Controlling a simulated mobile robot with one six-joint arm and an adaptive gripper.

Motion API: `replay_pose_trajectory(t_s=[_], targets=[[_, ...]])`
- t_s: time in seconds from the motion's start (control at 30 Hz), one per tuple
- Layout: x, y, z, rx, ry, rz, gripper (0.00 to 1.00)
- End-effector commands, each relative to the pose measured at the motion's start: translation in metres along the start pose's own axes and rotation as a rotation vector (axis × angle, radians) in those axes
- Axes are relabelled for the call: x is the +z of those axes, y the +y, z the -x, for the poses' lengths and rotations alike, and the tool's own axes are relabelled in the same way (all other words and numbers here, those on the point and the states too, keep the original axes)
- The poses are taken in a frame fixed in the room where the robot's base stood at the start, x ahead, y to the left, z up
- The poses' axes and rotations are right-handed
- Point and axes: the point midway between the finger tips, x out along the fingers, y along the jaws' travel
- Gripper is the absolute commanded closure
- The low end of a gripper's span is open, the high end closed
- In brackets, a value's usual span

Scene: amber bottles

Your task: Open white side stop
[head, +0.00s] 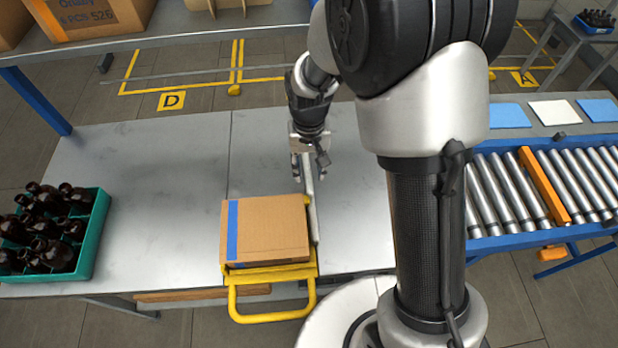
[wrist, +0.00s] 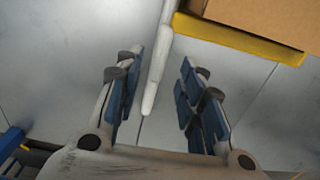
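The white side stop is a slim white bar (head: 312,215) along the right side of a cardboard box (head: 270,228) in a yellow frame (head: 272,272). My gripper (head: 303,172) is over the far end of the bar, pointing down at the table. In the wrist view, my gripper (wrist: 161,70) is open, and the end of the white bar (wrist: 155,75) shows between its blue-padded fingers. A gap shows on both sides of the bar. I cannot tell the height of the fingers against it. The box (wrist: 270,20) and yellow frame (wrist: 235,38) show at upper right.
A teal crate (head: 98,232) of dark bottles (head: 45,225) stands at the table's left end. A roller conveyor (head: 520,190) with an orange bar (head: 544,186) lies to the right. The grey table (head: 150,180) is bare between crate and box. A shelf with boxes is behind.

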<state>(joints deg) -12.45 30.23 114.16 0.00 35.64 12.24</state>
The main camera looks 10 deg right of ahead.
Motion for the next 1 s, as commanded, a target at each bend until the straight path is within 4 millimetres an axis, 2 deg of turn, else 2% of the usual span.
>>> replay_pose_trajectory(t_s=[0.03, 0.23, 0.4, 0.67, 1.0], targets=[[0.001, 0.0, -0.013, 0.001, -0.004, 0.0, 0.64], [0.0, 0.0, -0.037, 0.0, -0.001, 0.0, 0.64], [0.0, 0.0, -0.045, 0.0, -0.001, 0.0, 0.64], [0.0, 0.0, -0.045, 0.0, 0.0, 0.0, 0.65], [0.0, 0.0, -0.044, 0.0, 0.0, 0.0, 0.88]])
